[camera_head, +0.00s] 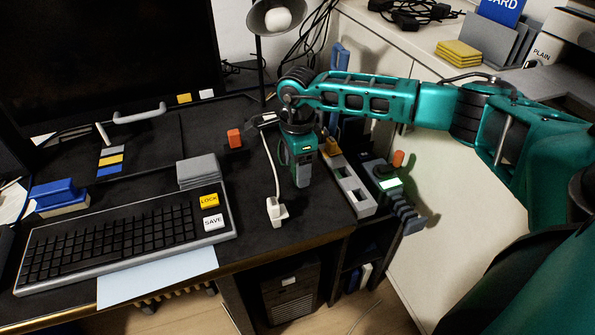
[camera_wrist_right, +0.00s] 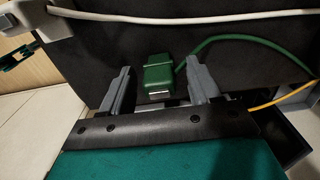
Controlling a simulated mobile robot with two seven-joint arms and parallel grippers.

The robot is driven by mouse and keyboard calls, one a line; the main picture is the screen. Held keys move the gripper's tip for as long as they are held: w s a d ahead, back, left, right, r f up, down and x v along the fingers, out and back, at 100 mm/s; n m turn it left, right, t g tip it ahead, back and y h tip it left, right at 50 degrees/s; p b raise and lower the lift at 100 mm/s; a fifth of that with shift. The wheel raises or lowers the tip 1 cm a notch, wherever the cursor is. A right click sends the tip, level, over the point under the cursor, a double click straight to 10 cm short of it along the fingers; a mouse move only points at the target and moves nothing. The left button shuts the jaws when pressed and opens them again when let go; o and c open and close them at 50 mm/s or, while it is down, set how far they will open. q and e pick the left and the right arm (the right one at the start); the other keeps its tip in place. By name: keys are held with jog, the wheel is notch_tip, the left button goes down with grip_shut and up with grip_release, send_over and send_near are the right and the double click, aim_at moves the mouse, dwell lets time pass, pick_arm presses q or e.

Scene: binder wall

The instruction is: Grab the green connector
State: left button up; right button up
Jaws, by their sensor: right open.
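The green connector (camera_wrist_right: 158,76) shows in the right wrist view, a small green block with a metal plug end and a green cable curving off to the right. My right gripper (camera_wrist_right: 157,88) is open, with one grey finger on each side of the connector. I cannot tell whether either finger touches it. In the head view my right gripper (camera_head: 303,180) points down over the right part of the dark desk and hides the connector there. My left gripper is in neither view.
A white plug (camera_head: 277,211) on a white cable lies left of my right gripper. A grey slotted block (camera_head: 350,185) and a device with a lit green screen (camera_head: 390,184) stand to its right. A yellow cable (camera_wrist_right: 283,96) runs at right.

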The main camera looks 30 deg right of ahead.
jog(key=c, duration=1)
